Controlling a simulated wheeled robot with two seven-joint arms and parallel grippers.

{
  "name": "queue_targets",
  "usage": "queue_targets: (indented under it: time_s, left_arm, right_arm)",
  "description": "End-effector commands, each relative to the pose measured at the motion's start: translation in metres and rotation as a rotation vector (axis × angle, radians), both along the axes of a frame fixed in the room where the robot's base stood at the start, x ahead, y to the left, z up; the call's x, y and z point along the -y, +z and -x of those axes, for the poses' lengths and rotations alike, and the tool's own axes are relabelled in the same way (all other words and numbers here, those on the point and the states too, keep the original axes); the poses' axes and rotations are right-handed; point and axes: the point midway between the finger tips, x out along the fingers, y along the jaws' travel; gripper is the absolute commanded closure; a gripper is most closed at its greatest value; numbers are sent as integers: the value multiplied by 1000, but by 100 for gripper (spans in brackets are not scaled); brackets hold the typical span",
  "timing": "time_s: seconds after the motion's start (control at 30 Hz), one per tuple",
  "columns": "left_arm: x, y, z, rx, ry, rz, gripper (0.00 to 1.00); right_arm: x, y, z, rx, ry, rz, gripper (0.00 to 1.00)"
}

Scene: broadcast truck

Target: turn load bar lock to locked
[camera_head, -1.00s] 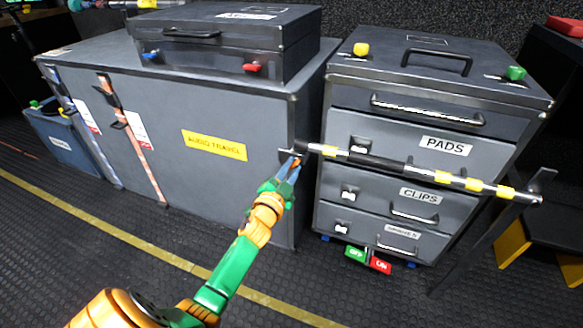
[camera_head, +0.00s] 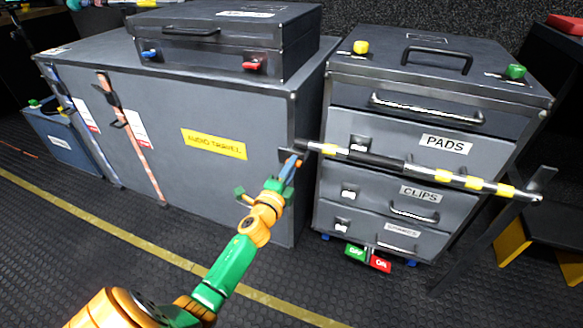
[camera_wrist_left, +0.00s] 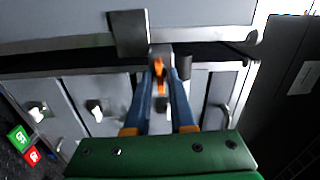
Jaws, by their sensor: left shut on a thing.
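The load bar (camera_head: 400,165), dark with yellow bands and bright metal sections, runs across the front of the drawer cabinet. Its lock, a small orange lever (camera_head: 297,160), is at the bar's left end beside the large case's corner. In the left wrist view the orange lever (camera_wrist_left: 158,76) stands between the two blue fingers, below a grey metal bracket (camera_wrist_left: 128,34). My left gripper (camera_head: 289,172) is shut on this lever. The fingers hide part of it, and its exact angle is hard to tell. My right gripper is not in view.
The drawer cabinet (camera_head: 345,125) stands right of the large grey case (camera_head: 230,185), which carries a smaller case (camera_head: 295,45). Green and red tags (camera_head: 381,264) hang low on the cabinet. A bench with yellow parts (camera_head: 514,245) is at right. The floor in front is clear.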

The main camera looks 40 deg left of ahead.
Motion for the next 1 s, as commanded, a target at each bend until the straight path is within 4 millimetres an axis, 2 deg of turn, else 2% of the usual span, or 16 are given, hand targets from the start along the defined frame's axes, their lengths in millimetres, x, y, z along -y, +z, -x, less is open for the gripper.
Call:
queue_targets:
  time_s: [0.7,0.73,0.77,1.0]
  left_arm:
    - [1,-3,1,-21,-1,-58,100]
    - [1,-3,1,-21,-1,-58,70]
    - [1,-3,1,-20,-1,-58,62]
    - [0,-1,0,-17,0,-59,60]
  right_arm:
    - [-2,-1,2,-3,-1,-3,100]
    - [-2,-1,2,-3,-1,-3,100]
    - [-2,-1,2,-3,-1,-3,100]
    - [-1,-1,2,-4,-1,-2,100]
